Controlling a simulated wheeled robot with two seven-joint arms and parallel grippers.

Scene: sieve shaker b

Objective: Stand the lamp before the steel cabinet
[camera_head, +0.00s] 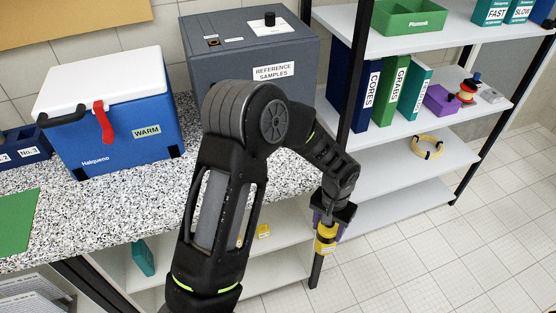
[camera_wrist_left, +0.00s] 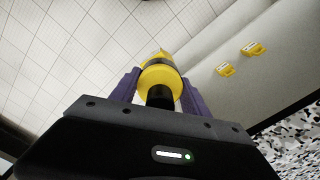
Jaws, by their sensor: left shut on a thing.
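My left gripper (camera_head: 328,222) is shut on a yellow and black lamp (camera_head: 326,240). It holds the lamp low, in front of the table's right end and beside the shelf rack. In the left wrist view the yellow lamp (camera_wrist_left: 160,80) sits between the two purple fingers (camera_wrist_left: 160,92), with its black part toward the palm. A dark grey steel cabinet (camera_head: 225,50) labelled "REFERENCE SAMPLES" stands at the back of the speckled table, up and left of the gripper. My arm hides part of its lower front. My right gripper is not in view.
A blue cool box (camera_head: 110,125) with a white lid stands on the table (camera_head: 75,205) left of the cabinet. The rack (camera_head: 385,212) at right holds binders (camera_head: 388,92), a purple box (camera_head: 440,100) and a yellow ring (camera_head: 427,147). Yellow items (camera_wrist_left: 253,49) lie on a lower shelf.

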